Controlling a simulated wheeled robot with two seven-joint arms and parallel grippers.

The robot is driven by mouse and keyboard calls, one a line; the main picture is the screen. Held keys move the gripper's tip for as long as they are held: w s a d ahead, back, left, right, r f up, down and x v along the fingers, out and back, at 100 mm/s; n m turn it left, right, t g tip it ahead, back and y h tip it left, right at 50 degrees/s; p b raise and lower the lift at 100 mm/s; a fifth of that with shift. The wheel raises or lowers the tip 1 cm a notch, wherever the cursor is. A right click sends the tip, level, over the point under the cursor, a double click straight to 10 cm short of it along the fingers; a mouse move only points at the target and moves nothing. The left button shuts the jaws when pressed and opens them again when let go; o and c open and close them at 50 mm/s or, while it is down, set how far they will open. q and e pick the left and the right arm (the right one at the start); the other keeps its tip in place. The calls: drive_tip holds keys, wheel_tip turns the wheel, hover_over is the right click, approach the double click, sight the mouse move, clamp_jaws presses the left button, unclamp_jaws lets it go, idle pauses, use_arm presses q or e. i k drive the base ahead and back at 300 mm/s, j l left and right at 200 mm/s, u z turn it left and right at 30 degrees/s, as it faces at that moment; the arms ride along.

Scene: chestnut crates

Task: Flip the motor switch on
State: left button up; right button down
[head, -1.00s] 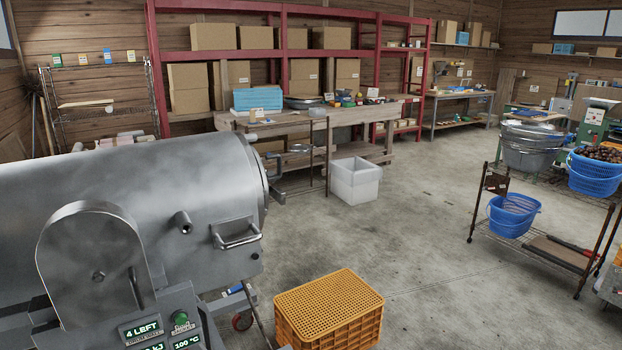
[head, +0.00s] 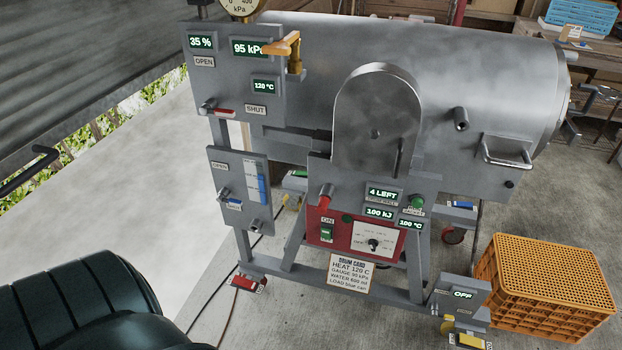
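A large grey steel drum machine (head: 450,95) fills the upper middle of the head view. On its lower front is a red panel (head: 312,222) with a green switch (head: 327,235) under an "ON" label and a white dial plate (head: 372,243). A grey box (head: 447,291) at the lower right of the frame has a lit display reading "OFF" (head: 463,295). No readable label says which of these is the motor switch. Neither of my grippers is in view, so their state is hidden.
An orange plastic crate (head: 548,285) stands on the floor right of the machine. A grey panel (head: 237,60) at upper left reads 35 %, 95 kPa and 120 °C. A drum card (head: 350,273) hangs low in front. Cables run across the floor at lower left.

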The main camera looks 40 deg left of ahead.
sight(325, 233)
drive_tip(key=u, duration=1.1)
